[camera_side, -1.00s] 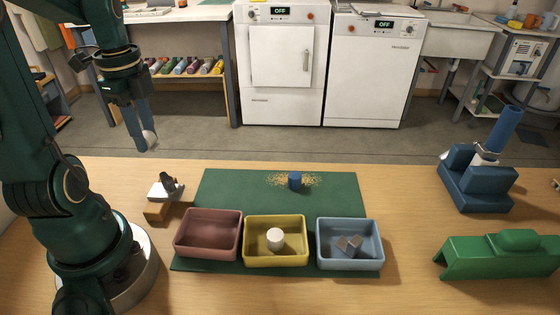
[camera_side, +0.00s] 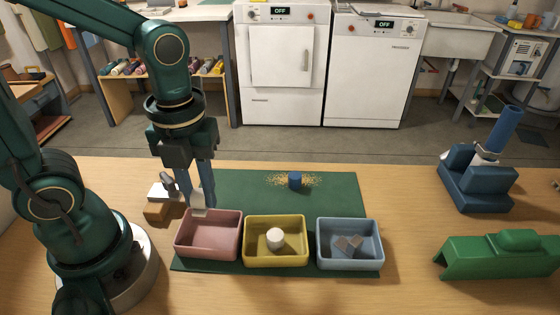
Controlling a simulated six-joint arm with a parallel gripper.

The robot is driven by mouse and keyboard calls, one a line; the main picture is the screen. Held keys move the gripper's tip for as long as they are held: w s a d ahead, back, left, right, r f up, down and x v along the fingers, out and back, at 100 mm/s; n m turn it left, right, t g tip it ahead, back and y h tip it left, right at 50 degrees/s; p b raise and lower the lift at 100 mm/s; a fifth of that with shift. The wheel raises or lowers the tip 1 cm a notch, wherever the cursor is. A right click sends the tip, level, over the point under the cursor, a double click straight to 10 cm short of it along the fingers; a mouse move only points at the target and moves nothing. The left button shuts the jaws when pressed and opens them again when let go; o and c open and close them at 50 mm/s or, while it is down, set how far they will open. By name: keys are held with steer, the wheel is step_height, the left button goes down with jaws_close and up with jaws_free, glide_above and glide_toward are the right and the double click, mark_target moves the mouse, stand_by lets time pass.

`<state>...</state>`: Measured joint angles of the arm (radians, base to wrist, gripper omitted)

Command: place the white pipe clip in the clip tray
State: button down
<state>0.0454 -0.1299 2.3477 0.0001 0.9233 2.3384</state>
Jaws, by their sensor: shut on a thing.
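My gripper (camera_side: 195,203) points down at the back left corner of the pink tray (camera_side: 184,241). Its blue fingers are shut on a small whitish piece, which I take for the white pipe clip (camera_side: 199,212). The clip shows at the fingertips, close to the tray's back rim. I cannot tell whether it touches the rim. The pink tray looks empty. The yellow tray (camera_side: 276,261) holds a white cylinder (camera_side: 275,238). The blue tray (camera_side: 349,264) holds grey blocky pieces (camera_side: 348,244). No label shows which one is the clip tray.
The trays line the front of a green mat (camera_side: 235,182). A blue cylinder (camera_side: 295,181) stands on it among yellow grains. A wooden block (camera_side: 158,211) with a white-and-grey item sits left of my gripper. A blue fixture (camera_side: 476,185) and a green block (camera_side: 502,256) stand at right.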

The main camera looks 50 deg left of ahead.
mark_target(212, 237)
steer(key=shift+f, duration=3.95)
steer(key=shift+f, duration=0.1)
steer(key=c, duration=0.7)
jaws_free()
